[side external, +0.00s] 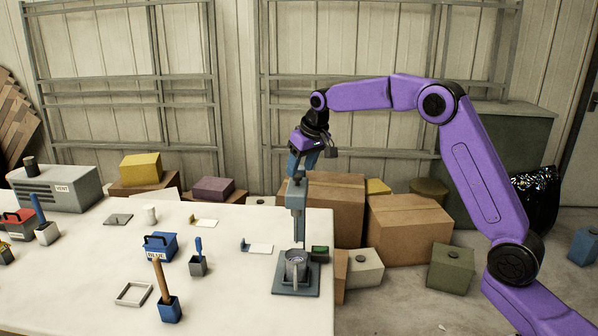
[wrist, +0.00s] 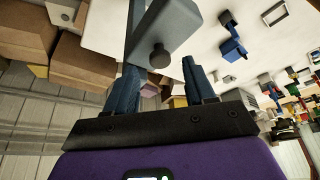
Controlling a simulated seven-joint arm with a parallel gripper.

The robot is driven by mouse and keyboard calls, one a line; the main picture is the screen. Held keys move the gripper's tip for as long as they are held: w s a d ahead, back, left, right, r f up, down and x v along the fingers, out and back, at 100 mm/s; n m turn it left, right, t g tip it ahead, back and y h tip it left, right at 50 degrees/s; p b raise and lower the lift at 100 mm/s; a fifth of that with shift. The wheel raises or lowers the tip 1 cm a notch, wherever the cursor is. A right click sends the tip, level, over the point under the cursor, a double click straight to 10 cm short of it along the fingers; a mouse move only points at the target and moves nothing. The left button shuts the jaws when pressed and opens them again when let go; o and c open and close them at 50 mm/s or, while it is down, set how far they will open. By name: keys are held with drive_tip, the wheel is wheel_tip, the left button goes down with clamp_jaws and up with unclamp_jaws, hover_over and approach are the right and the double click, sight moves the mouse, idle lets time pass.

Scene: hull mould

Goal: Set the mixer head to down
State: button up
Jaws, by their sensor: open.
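The mixer stands at the table's front right corner, with a flat grey base (side external: 296,284) and a round metal bowl (side external: 297,263). Its blue-grey upright part (side external: 298,222) rises above the bowl; the head appears to be raised at the top (side external: 298,192). In the wrist view the grey mixer head (wrist: 165,22) carries a round dark knob (wrist: 160,56). My gripper (side external: 298,172) is open above the top of the mixer, pointing down. In the wrist view its fingers (wrist: 160,66) are apart, with the knob showing between their tips. I cannot tell whether they touch it.
A small box with a green face (side external: 320,253) stands beside the bowl. A blue bin (side external: 160,246), holders with handled tools (side external: 169,309) and a square frame (side external: 133,293) lie left on the white table (side external: 225,300). Cardboard boxes (side external: 410,228) stand behind and right.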

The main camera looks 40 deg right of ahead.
sight(299, 202)
drive_tip(key=shift+x, duration=1.25)
clamp_jaws()
wheel_tip(299, 202, down, 10)
drive_tip(key=shift+r, duration=0.15)
unclamp_jaws()
drive_tip(key=shift+r, duration=0.1)
